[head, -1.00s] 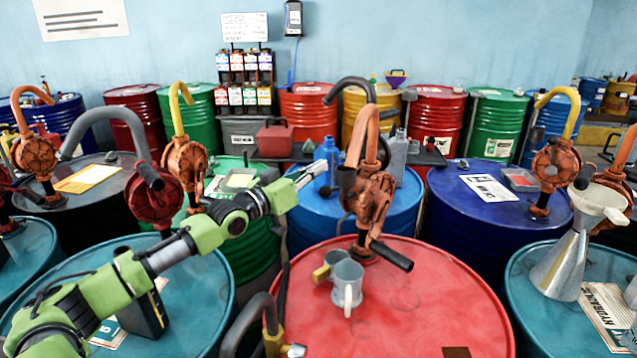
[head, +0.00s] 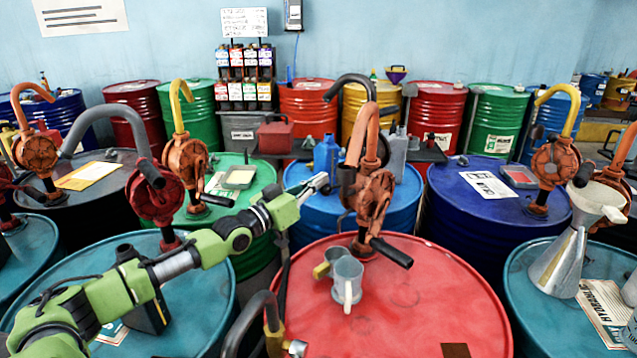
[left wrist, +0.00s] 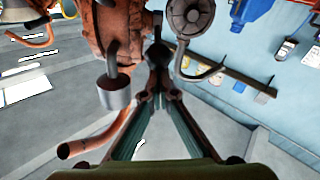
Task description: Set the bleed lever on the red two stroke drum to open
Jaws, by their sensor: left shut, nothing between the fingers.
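The red drum (head: 400,310) stands at front centre, with a rusty orange hand pump (head: 372,200) on its top. The pump has a curved orange spout and a crank with a black grip (head: 391,252). I cannot pick out the bleed lever for sure in either view. My left gripper (head: 318,182) is shut and empty, just left of the pump and above the drum's far left side. In the left wrist view its fingers (left wrist: 157,58) come together beside rusty pump parts (left wrist: 115,40). My right gripper is not in view.
A teal drum with a metal funnel (head: 560,262) is on the right. A curved hose (head: 245,325) rises at the front left.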

